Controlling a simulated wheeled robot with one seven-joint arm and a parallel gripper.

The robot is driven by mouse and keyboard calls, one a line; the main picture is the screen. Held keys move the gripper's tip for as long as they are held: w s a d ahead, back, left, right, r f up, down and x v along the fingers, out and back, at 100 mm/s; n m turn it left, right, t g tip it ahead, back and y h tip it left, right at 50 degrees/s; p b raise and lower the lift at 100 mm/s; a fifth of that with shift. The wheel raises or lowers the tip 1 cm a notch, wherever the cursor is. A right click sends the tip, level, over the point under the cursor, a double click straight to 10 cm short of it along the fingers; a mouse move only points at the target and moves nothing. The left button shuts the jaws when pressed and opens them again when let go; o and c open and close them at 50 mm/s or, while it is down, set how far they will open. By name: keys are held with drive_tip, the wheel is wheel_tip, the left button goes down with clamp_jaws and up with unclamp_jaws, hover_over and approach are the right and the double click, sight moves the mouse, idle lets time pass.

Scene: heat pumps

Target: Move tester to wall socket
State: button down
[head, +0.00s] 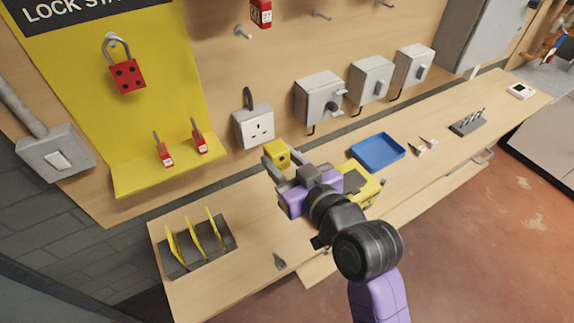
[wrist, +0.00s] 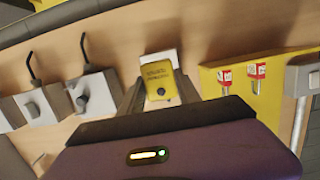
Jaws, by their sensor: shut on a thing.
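The tester is a small yellow block (head: 277,151) with a dark round spot on its face, as the wrist view shows (wrist: 157,86). My gripper (head: 283,161) is shut on it and holds it above the back of the bench. The wall socket (head: 257,127) is a white box with a dark cable loop on top, fixed to the wooden wall. The tester is just below and right of it in the head view, apart from it as far as I can tell. In the wrist view the tester hides most of the white socket (wrist: 164,56).
Grey switch boxes (head: 319,98) line the wall right of the socket. A yellow lock station (head: 130,110) with red padlocks (head: 126,76) is at left. The bench carries a blue tray (head: 377,152), a yellow-and-grey case (head: 366,191) partly behind my gripper, and a tag rack (head: 200,245).

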drive_tip(key=shift+r+b+x, duration=0.1)
drive_tip(key=shift+r+x, duration=0.05)
drive_tip(key=shift+x, duration=0.65)
drive_tip(key=shift+r+b+x, duration=0.15)
drive_tip(key=shift+x, duration=0.65)
drive_tip(key=shift+r+b+x, duration=0.1)
drive_tip(key=shift+r+x, duration=0.1)
drive_tip(key=shift+x, duration=1.4)
idle(0.5)
